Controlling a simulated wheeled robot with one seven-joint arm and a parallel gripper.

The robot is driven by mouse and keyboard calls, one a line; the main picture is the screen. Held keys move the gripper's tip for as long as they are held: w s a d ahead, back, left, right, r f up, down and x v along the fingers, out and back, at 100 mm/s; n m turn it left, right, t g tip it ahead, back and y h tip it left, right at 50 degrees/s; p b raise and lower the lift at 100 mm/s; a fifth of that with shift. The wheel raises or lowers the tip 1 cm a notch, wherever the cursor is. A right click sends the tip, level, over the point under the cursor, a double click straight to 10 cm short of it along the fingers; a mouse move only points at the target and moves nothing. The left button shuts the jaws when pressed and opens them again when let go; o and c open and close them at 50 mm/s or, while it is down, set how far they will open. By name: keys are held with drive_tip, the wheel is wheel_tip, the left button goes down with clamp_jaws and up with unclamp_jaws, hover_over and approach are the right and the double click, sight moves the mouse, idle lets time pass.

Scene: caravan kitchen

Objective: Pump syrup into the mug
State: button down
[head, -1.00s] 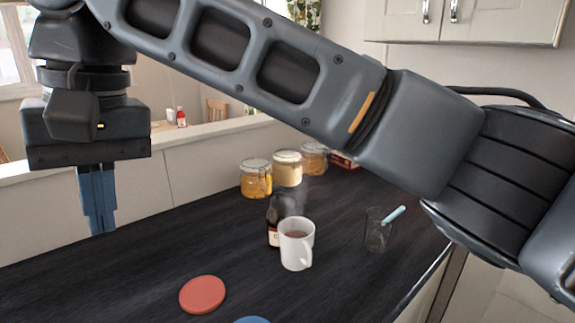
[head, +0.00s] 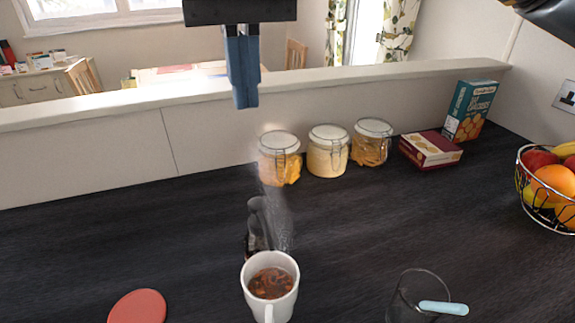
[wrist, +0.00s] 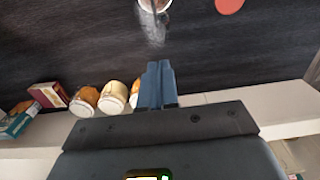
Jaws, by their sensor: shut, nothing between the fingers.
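A white mug (head: 285,297) of brown, steaming drink stands on the dark counter at the lower middle of the head view. A dark pump bottle (head: 254,232) stands just behind it, its lower part hidden by the mug and its upper part veiled by steam. The mug is cut off at the top of the wrist view (wrist: 166,7), where the bottle is hard to make out. My gripper (head: 245,104) points down with its blue fingers together and empty. In the head view it appears above the bottle, clearly apart from it.
Several glass jars (head: 327,155) and boxes (head: 431,150) line the back wall. A glass with a light-blue stick (head: 444,308) stands right of the mug, a red disc (head: 138,308) lies left. A fruit basket (head: 550,195) is at the right edge.

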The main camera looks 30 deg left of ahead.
drive_tip(key=shift+w, duration=0.15)
drive_tip(key=shift+d, duration=0.1)
drive_tip(key=p, duration=0.2)
approach(257, 203)
wheel_tip(257, 203, down, 7)
drive_tip(key=shift+r, duration=0.1)
idle(0.4)
